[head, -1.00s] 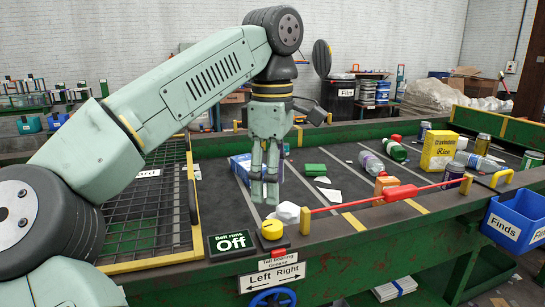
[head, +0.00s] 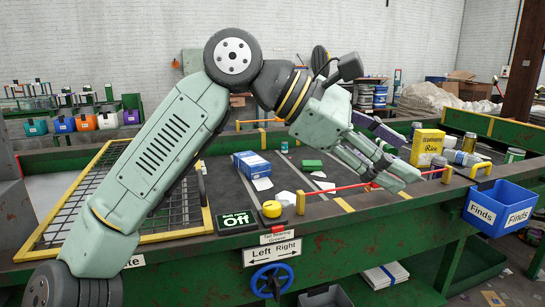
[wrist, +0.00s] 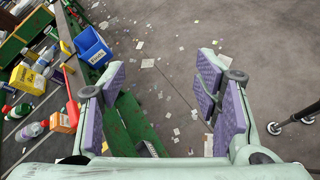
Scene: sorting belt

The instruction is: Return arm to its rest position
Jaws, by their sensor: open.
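My gripper (head: 395,165) is open and empty in the head view, raised above the right part of the belt and pointing right and down. My arm bends up from the lower left of the head view and over the belt. My gripper hides part of the belt and some items behind it.
The sorting belt (head: 222,187) carries a blue box (head: 251,164), a green block (head: 311,165) and a yellow rice box (head: 427,147). A blue Finds bin (head: 499,208) hangs at the front right.

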